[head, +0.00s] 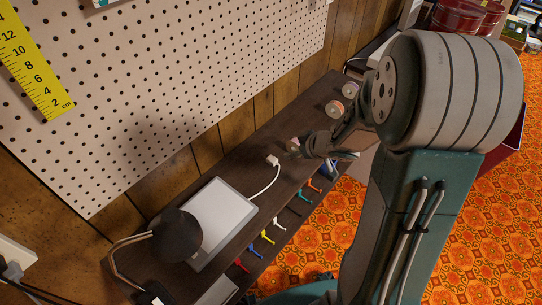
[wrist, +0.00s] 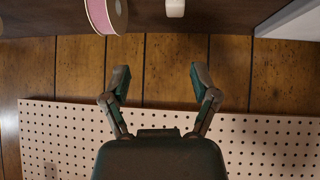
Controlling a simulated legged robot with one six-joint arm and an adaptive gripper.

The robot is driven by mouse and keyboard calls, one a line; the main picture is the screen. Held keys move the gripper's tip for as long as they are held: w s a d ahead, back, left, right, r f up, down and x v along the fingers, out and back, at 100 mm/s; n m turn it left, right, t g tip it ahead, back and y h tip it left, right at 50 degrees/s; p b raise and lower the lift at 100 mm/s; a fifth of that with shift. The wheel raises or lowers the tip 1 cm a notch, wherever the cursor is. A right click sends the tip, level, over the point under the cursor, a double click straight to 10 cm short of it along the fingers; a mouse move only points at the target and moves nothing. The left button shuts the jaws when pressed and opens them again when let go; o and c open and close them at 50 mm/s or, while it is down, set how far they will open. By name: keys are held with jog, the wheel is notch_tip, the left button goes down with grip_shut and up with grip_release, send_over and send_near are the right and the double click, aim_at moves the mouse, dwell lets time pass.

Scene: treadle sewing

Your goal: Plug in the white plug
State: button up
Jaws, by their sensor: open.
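Part of the white plug (wrist: 175,8) shows at the top edge of the wrist view. My gripper (wrist: 160,78) is open, with nothing between its fingers, facing the wood-panel wall. In the head view my arm's end is just right of the plug, apart from it, and partly hidden by the arm. A white outlet block (head: 15,256) with dark plugs or cords is on the wall at the lower left.
A white tablet-like panel (head: 218,215) and a dark round lamp (head: 176,234) occupy the shelf's near left. Ribbon spools (head: 350,90) stand on the right; a pink one (wrist: 104,14) shows in the wrist view. Pegboard (head: 170,75) covers the wall. Coloured hooks (head: 267,237) line the shelf's front.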

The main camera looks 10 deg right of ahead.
aim_at(272, 159)
jog(key=shift+s+a+f+g+y, duration=0.2)
jog(key=shift+f+y, duration=0.1)
jog(key=shift+f, duration=0.2)
jog(key=shift+s+a+f+g+y, duration=0.2)
jog(key=shift+f+y, duration=0.1)
jog(key=shift+f, duration=0.2)
jog(key=x, duration=0.5)
jog(key=shift+w+a, duration=0.15)
jog(key=shift+a, duration=0.1)
jog(key=shift+d+x, duration=0.1)
jog(key=shift+x, duration=1.25)
jog(key=shift+d+x, duration=0.15)
jog(key=shift+x, duration=1.2)
jog(key=shift+w, duration=0.1)
grip_shut()
